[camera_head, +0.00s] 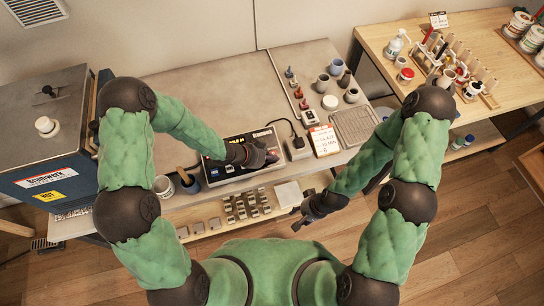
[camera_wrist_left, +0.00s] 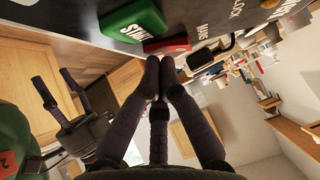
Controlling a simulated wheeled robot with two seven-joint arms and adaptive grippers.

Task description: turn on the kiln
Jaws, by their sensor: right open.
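The kiln (camera_head: 72,112), a blue box with a grey top and warning labels, stands at the left. Its dark control panel (camera_head: 218,172) lies on the bench front in the head view. In the left wrist view the panel shows a green start button (camera_wrist_left: 135,28), a red switch (camera_wrist_left: 166,45) and the word MAINS. My left gripper (camera_head: 266,157) is over the panel. Its fingertips (camera_wrist_left: 160,62) are together with nothing between them, close to the red switch; whether they touch it I cannot tell. My right gripper (camera_head: 297,214) is open and empty, in front of the bench.
A black plug and socket (camera_head: 298,143) and a printed card (camera_head: 324,140) are right of the panel. Cups (camera_head: 323,83) stand behind. Small tiles (camera_head: 240,207) lie on the lower shelf. A wooden table (camera_head: 400,30) with jars stands at right.

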